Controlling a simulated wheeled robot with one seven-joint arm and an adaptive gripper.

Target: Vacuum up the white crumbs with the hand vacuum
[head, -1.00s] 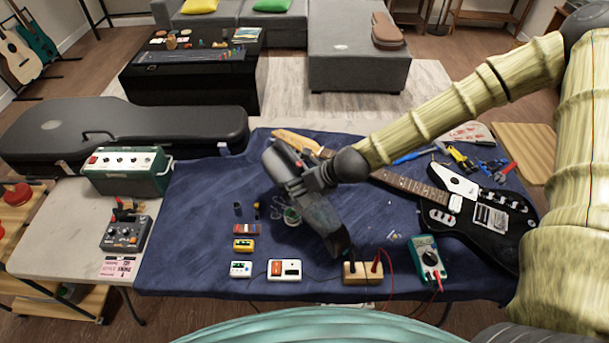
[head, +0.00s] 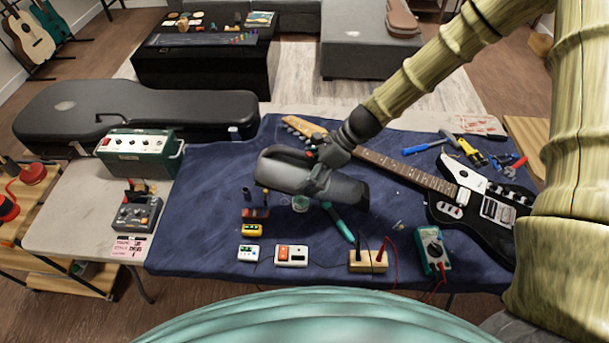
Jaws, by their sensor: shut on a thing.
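The grey hand vacuum (head: 284,174) is held above the blue cloth, lying nearly level with its wide nozzle end to the right. My gripper (head: 322,170) is shut on it, near the middle of its body. Part of the vacuum is hidden behind the gripper. A few tiny white crumbs (head: 398,225) show on the cloth between the vacuum's nozzle and the multimeter, to the lower right of the nozzle. They are too small to make out clearly. The nozzle is apart from them in the picture.
A black electric guitar (head: 460,212) lies at the right, its neck passing behind the vacuum. A teal-handled tool (head: 340,222), a wooden block with leads (head: 367,262) and a multimeter (head: 432,248) are near the front. Small pedals (head: 291,256) stand left of the block.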

